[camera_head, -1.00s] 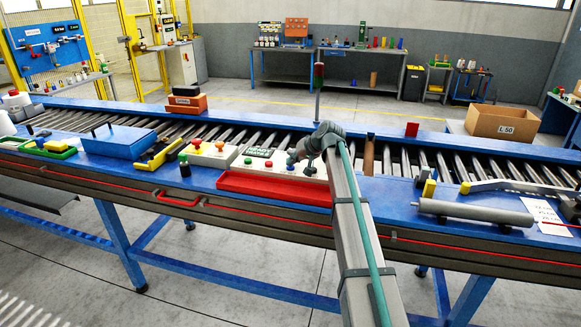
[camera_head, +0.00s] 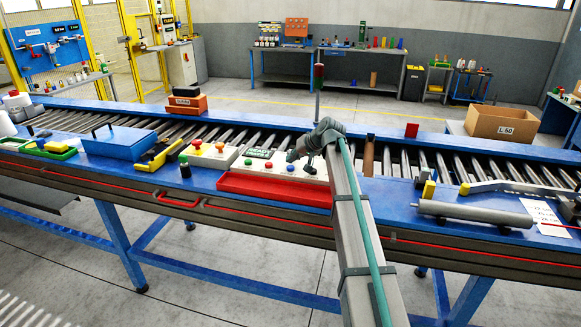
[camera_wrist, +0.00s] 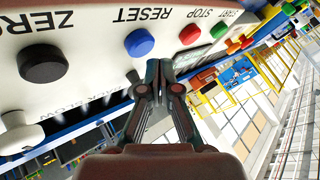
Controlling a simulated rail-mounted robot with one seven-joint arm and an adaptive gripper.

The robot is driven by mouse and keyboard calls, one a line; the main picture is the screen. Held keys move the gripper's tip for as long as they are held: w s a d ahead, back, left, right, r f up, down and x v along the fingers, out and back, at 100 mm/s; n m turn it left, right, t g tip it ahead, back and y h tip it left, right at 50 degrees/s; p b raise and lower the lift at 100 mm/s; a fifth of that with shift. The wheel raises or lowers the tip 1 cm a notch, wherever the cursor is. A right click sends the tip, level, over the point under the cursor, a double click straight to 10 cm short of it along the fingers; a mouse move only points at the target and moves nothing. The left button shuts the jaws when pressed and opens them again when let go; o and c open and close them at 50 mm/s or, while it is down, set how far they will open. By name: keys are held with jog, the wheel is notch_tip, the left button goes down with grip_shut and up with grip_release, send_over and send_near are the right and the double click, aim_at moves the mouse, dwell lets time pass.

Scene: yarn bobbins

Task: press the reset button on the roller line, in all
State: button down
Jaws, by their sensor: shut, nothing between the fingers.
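The control box (camera_head: 282,176) lies on the near side of the roller line. In the wrist view it carries a blue button (camera_wrist: 139,42) under the label RESET (camera_wrist: 140,14). In the head view my gripper (camera_head: 293,156) is over the box, partly hidden by my wrist.
A white knob (camera_wrist: 20,132) stands near the black button. A red tray (camera_head: 270,188) lies in front of the box. A second box (camera_head: 208,155) with a red and a yellow button is to the left. A grey roller (camera_head: 475,212) lies to the right.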

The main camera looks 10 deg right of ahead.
aim_at(292, 167)
jog(key=shift+r+p, duration=1)
jog(key=shift+r, duration=1.55)
jog(key=shift+f, duration=0.1)
